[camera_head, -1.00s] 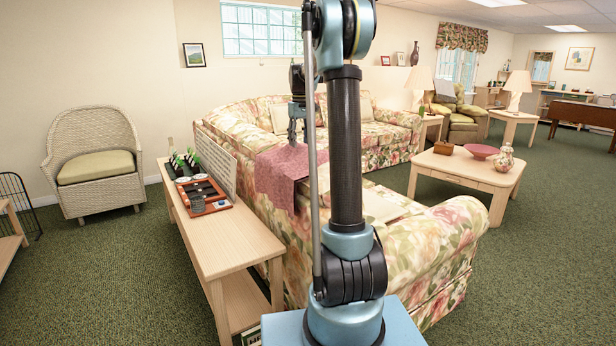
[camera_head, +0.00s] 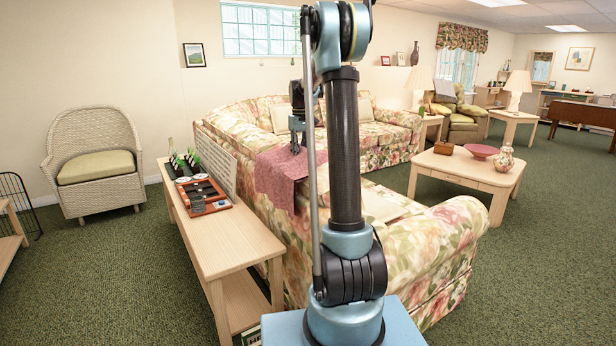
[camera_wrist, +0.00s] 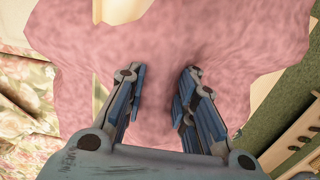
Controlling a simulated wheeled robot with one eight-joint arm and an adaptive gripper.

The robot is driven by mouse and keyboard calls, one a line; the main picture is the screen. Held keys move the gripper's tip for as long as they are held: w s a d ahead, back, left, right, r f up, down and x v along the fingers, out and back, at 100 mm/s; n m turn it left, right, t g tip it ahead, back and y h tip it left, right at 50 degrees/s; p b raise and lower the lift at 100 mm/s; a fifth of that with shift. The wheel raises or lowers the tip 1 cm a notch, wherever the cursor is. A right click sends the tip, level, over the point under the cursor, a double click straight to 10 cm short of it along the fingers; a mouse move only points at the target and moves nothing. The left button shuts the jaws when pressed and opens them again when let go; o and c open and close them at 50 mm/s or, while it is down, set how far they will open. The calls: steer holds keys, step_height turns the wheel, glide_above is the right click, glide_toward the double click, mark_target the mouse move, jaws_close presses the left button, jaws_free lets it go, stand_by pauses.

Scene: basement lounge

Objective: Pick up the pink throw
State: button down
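The pink throw (camera_head: 277,174) is draped over the back of the floral sofa, and part of it is hidden behind my arm. It fills most of the wrist view (camera_wrist: 205,40), lying in soft folds beyond my fingers. My gripper (camera_head: 296,150) is just above the throw's upper part, pointing down. In the wrist view my gripper (camera_wrist: 158,92) has its two fingers apart, with pink cloth showing between them. I cannot tell whether the fingertips touch the cloth.
The floral sofa (camera_head: 420,243) stands under and around the throw. A long wooden console table (camera_head: 232,245) runs along its back, holding a tray (camera_head: 203,196) and bottles. A coffee table (camera_head: 455,168) stands to the right. Green carpet is open at the left.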

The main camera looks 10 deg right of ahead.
steer(key=shift+r, duration=0.1)
step_height(320, 180, up, 18)
stand_by(0.7)
stand_by(0.4)
